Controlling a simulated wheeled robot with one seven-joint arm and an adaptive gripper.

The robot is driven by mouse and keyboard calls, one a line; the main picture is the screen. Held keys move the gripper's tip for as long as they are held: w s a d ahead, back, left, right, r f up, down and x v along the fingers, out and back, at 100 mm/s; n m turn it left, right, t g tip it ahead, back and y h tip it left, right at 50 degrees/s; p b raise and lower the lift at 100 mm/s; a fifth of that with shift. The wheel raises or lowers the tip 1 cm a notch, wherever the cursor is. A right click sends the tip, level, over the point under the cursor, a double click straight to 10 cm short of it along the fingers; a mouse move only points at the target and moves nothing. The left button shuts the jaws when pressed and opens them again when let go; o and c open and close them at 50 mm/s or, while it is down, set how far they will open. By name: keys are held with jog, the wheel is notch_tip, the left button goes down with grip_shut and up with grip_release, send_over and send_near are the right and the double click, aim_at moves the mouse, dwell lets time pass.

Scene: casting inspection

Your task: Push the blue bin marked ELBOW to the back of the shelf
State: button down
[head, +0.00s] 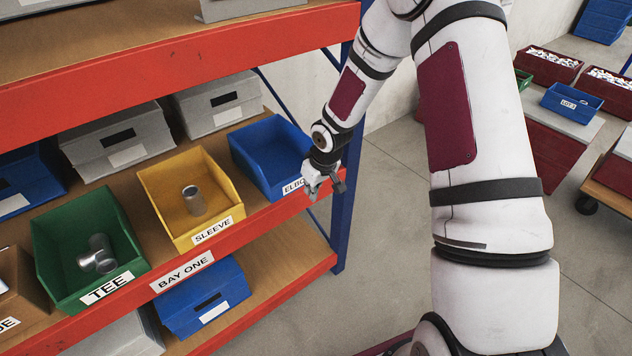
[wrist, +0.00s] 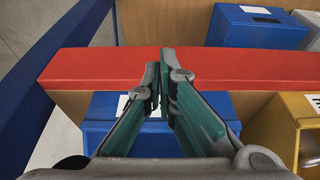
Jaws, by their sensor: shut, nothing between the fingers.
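The blue ELBOW bin (head: 262,160) stands on the middle shelf at its right end, its front close to the shelf's red front beam. Its visible inside looks empty. My gripper (head: 324,188) is at the bin's front right corner and hides the end of its label. In the wrist view, where the shelf appears turned around, the bin (wrist: 98,110) lies below the red beam, partly behind my fingers. My shut, empty fingertips (wrist: 160,62) appear over the beam. I cannot tell whether they touch the bin.
The yellow SLEEVE bin (head: 180,225) with a metal part stands left of the ELBOW bin. The green TEE bin (head: 60,250) is further left. A grey box (head: 222,100) stands behind. A blue post (head: 345,215) rises at the shelf's right end. A blue box (head: 190,310) sits below.

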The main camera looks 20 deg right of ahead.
jog(key=shift+w+a+r, duration=0.15)
jog(key=shift+w+a, duration=0.15)
jog(key=shift+w, duration=0.6)
jog(key=shift+w+a+r, duration=0.1)
jog(key=shift+w+a, duration=0.15)
jog(key=shift+w, duration=0.6)
jog(key=b, duration=0.9)
send_near(272, 161)
jog(key=x, duration=0.3)
jog(key=s+x, duration=0.1)
jog(key=x, duration=0.1)
jog(key=shift+d+f, duration=0.1)
jog(key=shift+f, duration=0.1)
jog(key=shift+w+r, duration=0.1)
jog(key=shift+w, duration=0.3)
jog(key=shift+r, duration=0.15)
